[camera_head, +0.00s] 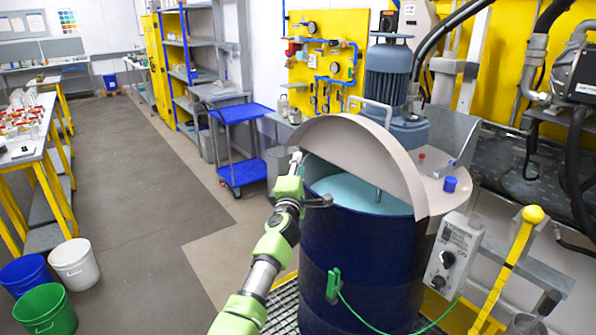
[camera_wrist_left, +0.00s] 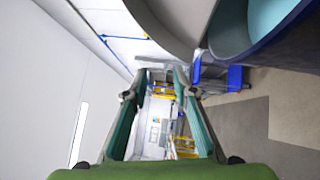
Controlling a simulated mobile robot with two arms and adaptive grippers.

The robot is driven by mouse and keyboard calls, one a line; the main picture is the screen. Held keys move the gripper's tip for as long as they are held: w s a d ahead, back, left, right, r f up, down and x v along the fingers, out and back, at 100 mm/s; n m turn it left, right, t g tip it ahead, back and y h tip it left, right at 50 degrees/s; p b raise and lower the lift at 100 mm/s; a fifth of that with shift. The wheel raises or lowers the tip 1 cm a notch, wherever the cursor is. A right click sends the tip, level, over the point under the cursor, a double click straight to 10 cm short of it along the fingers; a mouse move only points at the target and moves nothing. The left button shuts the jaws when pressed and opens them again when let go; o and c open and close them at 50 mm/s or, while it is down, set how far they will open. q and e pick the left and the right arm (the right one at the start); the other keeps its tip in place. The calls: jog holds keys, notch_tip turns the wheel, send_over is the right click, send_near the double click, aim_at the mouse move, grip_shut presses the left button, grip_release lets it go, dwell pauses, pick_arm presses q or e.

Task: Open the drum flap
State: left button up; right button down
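The dark blue drum (camera_head: 350,260) stands at the centre right of the head view. Its beige half-round flap (camera_head: 365,155) is tilted up, with a bar handle (camera_head: 372,104) on it. Pale teal contents (camera_head: 350,190) show through the opening below. My left gripper (camera_head: 293,163) is at the drum's left rim, beside the flap's left edge. In the left wrist view its fingers (camera_wrist_left: 158,92) are apart with nothing between them. The drum's rim and a grey-beige curved surface, probably the flap (camera_wrist_left: 165,25), show above them. My right gripper is not in view.
A motor (camera_head: 388,75) stands on the lid behind the flap. A control box (camera_head: 453,250) and a yellow lever (camera_head: 515,255) are to the drum's right. A blue cart (camera_head: 241,114) stands behind left. The floor left of the drum is clear, with buckets (camera_head: 75,263) farther left.

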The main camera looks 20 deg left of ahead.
pick_arm(q)
jog(key=shift+s+d+f, duration=0.15)
jog(key=shift+s+f, duration=0.15)
jog(key=shift+f, duration=0.5)
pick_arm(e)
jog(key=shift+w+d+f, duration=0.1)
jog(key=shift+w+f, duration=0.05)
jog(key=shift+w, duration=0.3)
pick_arm(q)
jog(key=shift+s, duration=0.1)
